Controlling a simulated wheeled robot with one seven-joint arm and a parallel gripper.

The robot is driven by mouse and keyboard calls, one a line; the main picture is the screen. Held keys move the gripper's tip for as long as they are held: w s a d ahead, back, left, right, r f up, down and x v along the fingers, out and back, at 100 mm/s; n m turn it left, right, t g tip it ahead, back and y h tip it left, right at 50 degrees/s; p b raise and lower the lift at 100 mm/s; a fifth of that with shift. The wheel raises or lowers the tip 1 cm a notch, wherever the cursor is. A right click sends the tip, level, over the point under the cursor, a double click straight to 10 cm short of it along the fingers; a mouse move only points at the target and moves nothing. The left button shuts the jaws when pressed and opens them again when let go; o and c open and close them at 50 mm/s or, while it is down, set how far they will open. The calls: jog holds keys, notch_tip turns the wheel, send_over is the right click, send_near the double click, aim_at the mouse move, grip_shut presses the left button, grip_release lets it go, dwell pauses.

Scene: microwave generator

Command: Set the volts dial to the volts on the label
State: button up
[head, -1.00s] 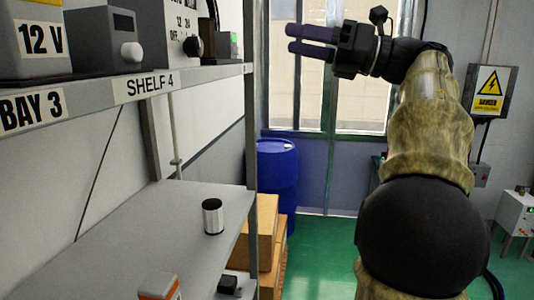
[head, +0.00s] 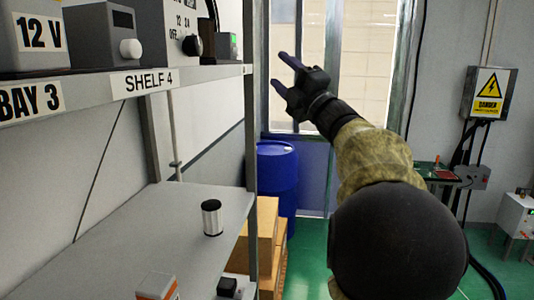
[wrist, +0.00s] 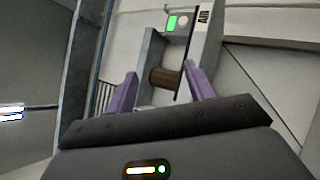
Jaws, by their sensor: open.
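A grey box with a "12 V" label (head: 40,38) stands at the left end of the upper shelf. A grey device with a black dial (head: 192,46) stands farther right on that shelf; the markings "12", "24" and "OFF" show by the dial. The dial's pointer is too small to read. My gripper (head: 277,68) is open and empty, right of the shelf and in front of the window, apart from the dial. In the wrist view its two purple fingers (wrist: 160,70) stand apart, with a brown cylinder (wrist: 166,79) in the background between them.
A dark box with a white knob (head: 130,48) stands between the label and the dial device. The shelf edge (head: 205,76) runs below them. A small cylinder (head: 212,218) stands on the lower shelf. A blue barrel (head: 277,180) and cardboard boxes (head: 265,225) stand beyond.

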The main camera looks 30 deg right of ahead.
jog(key=w+a+f+m+g+h, duration=0.1)
jog(key=w+f+m+g+h, duration=0.1)
jog(key=f+m+h, duration=0.2)
jog(key=w+f+m+g+h, duration=0.2)
jog(key=f+m, duration=0.7)
jog(key=f, duration=0.6)
jog(key=w+h, duration=0.1)
jog(key=h, duration=0.1)
jog(key=shift+a+f+m+h+b, duration=0.15)
jog(key=shift+a+m+h+b, duration=0.15)
jog(key=shift+a+m+h, duration=0.1)
jog(key=shift+w+f+g, duration=0.1)
jog(key=shift+g, duration=0.2)
jog(key=s+a+f+m+g, duration=0.3)
jog(key=a+f+g, duration=0.1)
jog(key=f, duration=0.6)
jog(key=s+a+f+m+g, duration=0.2)
jog(key=s+a+f+g, duration=0.15)
jog(key=f, duration=0.75)
jog(key=s+a+f+m+g+y, duration=0.1)
jog(key=s+a+f+m+g, duration=0.1)
jog(key=s+a+f+g, duration=0.2)
jog(key=s+a+f+m+g+y+b, duration=0.1)
jog(key=s+a+f+g, duration=0.3)
jog(key=s+f, duration=0.7)
jog(key=s+a, duration=0.1)
jog(key=s, duration=0.2)
jog(key=shift+s+a+f+m, duration=0.2)
jog(key=shift+m, duration=0.2)
